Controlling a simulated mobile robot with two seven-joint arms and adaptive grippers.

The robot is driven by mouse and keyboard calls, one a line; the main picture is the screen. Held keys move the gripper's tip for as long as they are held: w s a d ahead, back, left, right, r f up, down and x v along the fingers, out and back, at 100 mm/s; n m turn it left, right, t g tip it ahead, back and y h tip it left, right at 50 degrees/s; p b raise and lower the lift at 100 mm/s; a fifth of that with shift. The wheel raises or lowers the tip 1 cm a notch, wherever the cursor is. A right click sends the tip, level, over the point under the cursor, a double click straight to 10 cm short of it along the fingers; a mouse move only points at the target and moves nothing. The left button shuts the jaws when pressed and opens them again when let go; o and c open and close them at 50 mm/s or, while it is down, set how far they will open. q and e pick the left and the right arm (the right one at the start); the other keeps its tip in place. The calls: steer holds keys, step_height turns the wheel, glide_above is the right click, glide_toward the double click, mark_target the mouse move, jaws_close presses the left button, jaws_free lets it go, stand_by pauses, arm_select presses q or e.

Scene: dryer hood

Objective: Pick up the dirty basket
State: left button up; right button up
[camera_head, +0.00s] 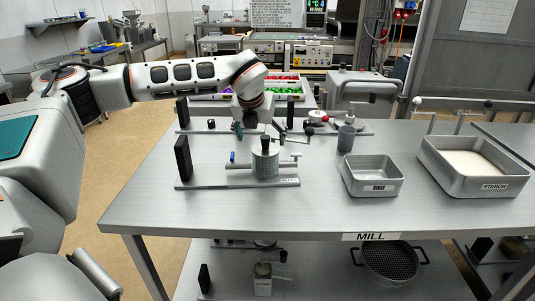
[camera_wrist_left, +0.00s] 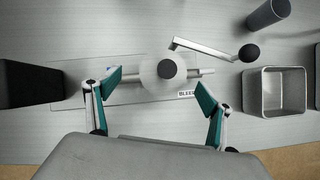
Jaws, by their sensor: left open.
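A grey cylinder with a mesh-like wall and black knob (camera_head: 265,163) stands on a long metal base (camera_head: 208,183). I cannot tell whether it is the dirty basket. A dark mesh basket with two side handles (camera_head: 390,262) also sits on the lower shelf; dirt on either is not discernible. My left gripper (camera_head: 260,130) is open and empty above the cylinder. In the left wrist view my fingers (camera_wrist_left: 160,86) are spread, with the cylinder's round top (camera_wrist_left: 168,72) between and just beyond their tips. My right gripper is not in view.
A black upright block (camera_head: 183,158) stands at the base's left end. A dark cup (camera_head: 346,138), a small metal tray (camera_head: 372,177) and a bin marked STARCH (camera_head: 432,177) are to the right. Small tools lie behind. The table's front left is clear.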

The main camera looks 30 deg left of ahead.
mark_target(264, 146)
arm_select(q)
steer(key=x, duration=0.4)
steer(key=d+x, duration=0.1)
steer(key=x, duration=0.1)
steer(key=shift+s+f, duration=0.2)
steer(key=shift+f, duration=0.05)
steer(key=shift+w+a+f, duration=0.15)
steer(key=shift+w+f, duration=0.15)
steer(key=shift+f, duration=0.2)
steer(key=c, duration=1.3)
